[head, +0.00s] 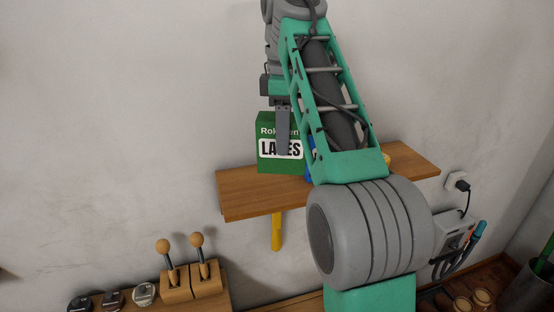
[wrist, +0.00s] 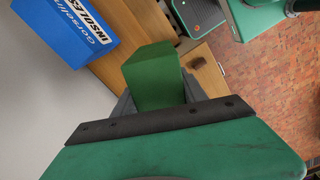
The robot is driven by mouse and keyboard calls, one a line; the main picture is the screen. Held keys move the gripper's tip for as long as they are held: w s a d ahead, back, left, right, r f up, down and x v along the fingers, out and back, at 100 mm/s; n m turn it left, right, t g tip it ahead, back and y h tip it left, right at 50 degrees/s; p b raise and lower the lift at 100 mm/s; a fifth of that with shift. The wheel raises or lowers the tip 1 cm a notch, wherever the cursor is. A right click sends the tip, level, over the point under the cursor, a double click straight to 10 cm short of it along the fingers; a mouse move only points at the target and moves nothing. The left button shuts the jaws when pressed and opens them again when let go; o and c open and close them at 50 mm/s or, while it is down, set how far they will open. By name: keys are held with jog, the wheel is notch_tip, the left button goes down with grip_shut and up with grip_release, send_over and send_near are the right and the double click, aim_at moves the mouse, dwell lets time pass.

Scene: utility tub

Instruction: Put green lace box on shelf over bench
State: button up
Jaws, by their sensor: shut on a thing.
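The green lace box (head: 268,147), with a white label reading "LACES", is upright at the left part of the wooden shelf (head: 240,203). My gripper (head: 283,130) is shut on the box from above, one grey finger lying across its front. In the wrist view the box (wrist: 152,72) sits between the two fingers of my gripper (wrist: 157,97). The shelf's wooden top (wrist: 118,72) shows beside it. I cannot tell whether the box's base touches the shelf or hangs just above it.
A blue insoles box (wrist: 65,30) stands on the shelf close to the lace box; my arm mostly hides it in the head view. Below left, the bench (head: 215,302) holds a wooden block with two round-topped handles (head: 190,283). A socket (head: 456,186) is on the wall at right.

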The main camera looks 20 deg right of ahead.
jog(key=w+a+f, duration=0.1)
jog(key=w+f, duration=0.1)
jog(key=f, duration=0.1)
jog(key=w+a+f+p, duration=0.1)
jog(key=w+f, duration=0.2)
jog(key=w+a+f, duration=0.1)
jog(key=w+f, duration=0.1)
jog(key=f, duration=0.1)
jog(key=shift+w+a+f, duration=0.1)
jog(key=shift+w+f, duration=0.2)
jog(key=shift+w, duration=0.05)
jog(key=shift+s+f, duration=0.1)
jog(key=shift+f, duration=0.3)
jog(key=shift+f, duration=0.1)
jog(key=o, duration=1.5)
jog(key=shift+c, duration=0.2)
notch_tip(320, 180, up, 8)
jog(key=shift+f, duration=0.15)
